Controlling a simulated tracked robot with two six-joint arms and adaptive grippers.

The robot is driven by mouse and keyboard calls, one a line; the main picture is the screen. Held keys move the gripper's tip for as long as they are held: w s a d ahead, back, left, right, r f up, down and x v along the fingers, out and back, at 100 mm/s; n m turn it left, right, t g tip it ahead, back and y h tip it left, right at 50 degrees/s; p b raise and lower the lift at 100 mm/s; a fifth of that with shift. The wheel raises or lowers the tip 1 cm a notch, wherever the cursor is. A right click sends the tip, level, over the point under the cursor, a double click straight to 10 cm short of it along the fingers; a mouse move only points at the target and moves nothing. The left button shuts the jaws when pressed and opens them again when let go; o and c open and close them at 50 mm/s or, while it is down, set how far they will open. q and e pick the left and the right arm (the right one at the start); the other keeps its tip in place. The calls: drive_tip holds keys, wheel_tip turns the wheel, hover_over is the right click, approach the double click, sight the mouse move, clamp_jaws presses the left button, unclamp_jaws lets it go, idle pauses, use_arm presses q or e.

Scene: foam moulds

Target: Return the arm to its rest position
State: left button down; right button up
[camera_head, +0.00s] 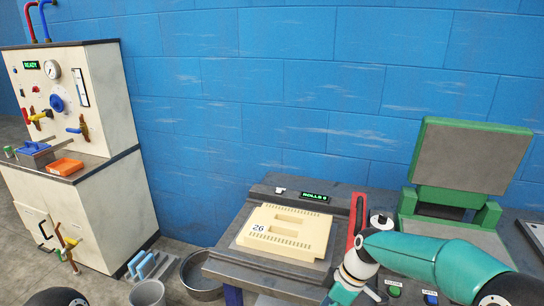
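My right arm comes in from the lower right, with a teal forearm (440,262) and a white and teal wrist (354,272) that bends down to the bottom edge. Its gripper fingers do not show; they are below the picture. My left gripper is out of view too. A cream foam mould (284,246) marked 26, with two long recesses, lies flat on a grey machine bed (268,265), to the left of my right wrist and apart from it.
A green press (472,157) with its lid raised stands behind my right forearm. A red upright handle (354,218) is close behind the wrist. A cream control cabinet (80,100) stands left, reading READY. A metal basin (203,285) and a grey bucket (147,293) sit on the floor.

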drive_tip(key=s+f+m+t, duration=0.1)
drive_tip(key=s+f+m, duration=1.4)
drive_tip(key=s+f, duration=0.7)
drive_tip(key=shift+s+a, duration=0.2)
drive_tip(key=shift+s, duration=0.4)
